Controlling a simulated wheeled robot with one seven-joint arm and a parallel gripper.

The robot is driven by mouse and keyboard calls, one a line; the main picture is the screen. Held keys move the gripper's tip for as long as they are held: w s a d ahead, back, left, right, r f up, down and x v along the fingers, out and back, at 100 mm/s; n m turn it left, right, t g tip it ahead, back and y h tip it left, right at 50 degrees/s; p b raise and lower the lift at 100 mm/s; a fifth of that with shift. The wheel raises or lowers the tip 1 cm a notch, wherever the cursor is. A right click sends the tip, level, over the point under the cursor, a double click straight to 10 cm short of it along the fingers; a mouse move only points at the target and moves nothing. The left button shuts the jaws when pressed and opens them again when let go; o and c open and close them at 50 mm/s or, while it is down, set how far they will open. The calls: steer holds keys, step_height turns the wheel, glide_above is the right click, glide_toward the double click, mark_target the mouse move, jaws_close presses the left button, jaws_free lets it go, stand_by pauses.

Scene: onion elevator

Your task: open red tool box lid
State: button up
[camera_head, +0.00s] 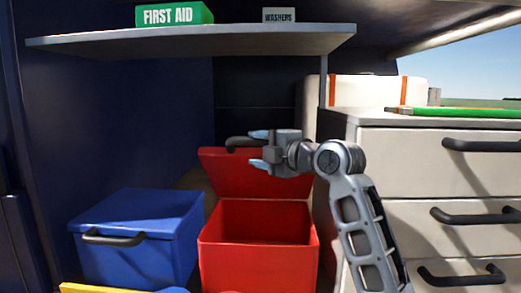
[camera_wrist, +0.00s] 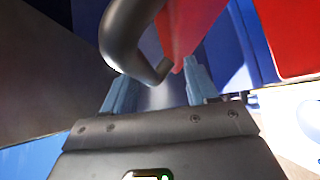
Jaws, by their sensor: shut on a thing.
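The red tool box (camera_head: 258,262) stands on the floor of the bay with its lid (camera_head: 250,180) raised and tilted back. The inside of the box shows and looks empty. The dark lid handle (camera_head: 243,143) is at the lid's upper edge. My gripper (camera_head: 259,149) is at this handle, shut on it, with its light blue fingers either side. In the wrist view the thick dark bent handle (camera_wrist: 140,45) runs close in front of the fingers (camera_wrist: 160,88), and part of the red lid (camera_wrist: 190,25) shows beyond.
A blue box (camera_head: 140,240) with a shut lid stands left of the red one. A grey shelf (camera_head: 200,41) overhead bears a green first aid box (camera_head: 174,14) and a washers box (camera_head: 279,15). Drawers (camera_head: 440,165) with dark handles stand close on the right.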

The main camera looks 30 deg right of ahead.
steer(key=shift+d+f, duration=0.1)
steer(key=shift+f, duration=0.2)
